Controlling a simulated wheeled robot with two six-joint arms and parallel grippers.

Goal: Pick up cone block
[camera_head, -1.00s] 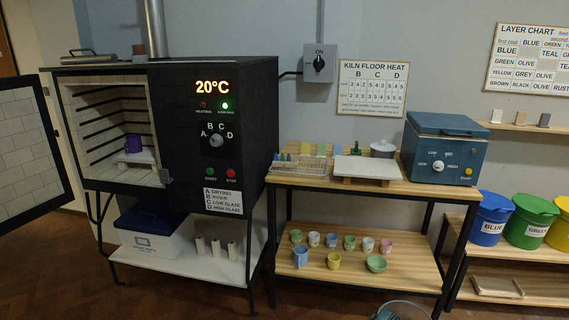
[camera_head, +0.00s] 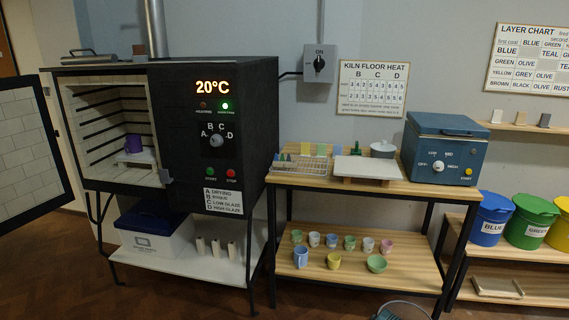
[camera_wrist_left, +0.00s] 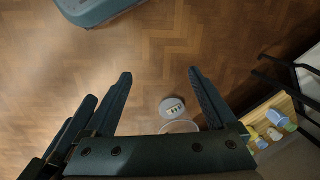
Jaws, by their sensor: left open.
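In the left wrist view, a small pale block (camera_wrist_left: 174,110) with several dark, green and yellow bits on it sits on a round grey top (camera_wrist_left: 165,103). It looks like the cone block, but it is too small to be sure. My left gripper (camera_wrist_left: 160,73) is open and empty, its two dark fingers spread wide above the floor. The block shows between the fingers, low in the picture, well below and apart from them. My left gripper does not show in the head view. My right gripper is in neither view.
A bucket (camera_head: 400,311) stands on the floor before the wooden table (camera_head: 330,180), whose lower shelf holds several cups. The open kiln (camera_head: 225,130) holds a purple mug (camera_head: 133,142); its door (camera_head: 30,145) swings left. The wooden floor (camera_wrist_left: 60,45) is largely clear.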

